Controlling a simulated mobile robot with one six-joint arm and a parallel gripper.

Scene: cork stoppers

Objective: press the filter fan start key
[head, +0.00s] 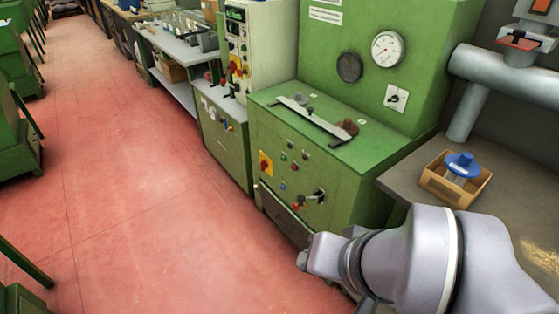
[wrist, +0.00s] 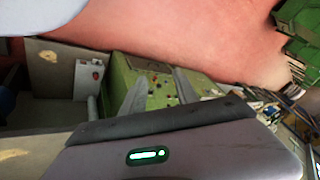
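A green machine cabinet (head: 290,185) stands in the middle of the head view. Its front panel carries small green, red and blue buttons (head: 290,144), a yellow-and-red switch (head: 265,163) and a black handle (head: 317,196). No label is readable, so I cannot tell which button is the filter fan start key. The cabinet also shows small in the wrist view (wrist: 118,72). My gripper (wrist: 158,80) has its two grey fingers apart, with nothing between them, and they hide part of the cabinet. In the head view my arm is at the lower right; the fingers are hidden there.
A grey bench (head: 405,180) at the right holds a cardboard box (head: 435,187) with a blue-topped object (head: 461,163). A thick grey pipe (head: 500,75) rises behind it. A control cabinet (head: 270,45) stands further back. The red floor (head: 140,200) at left is clear.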

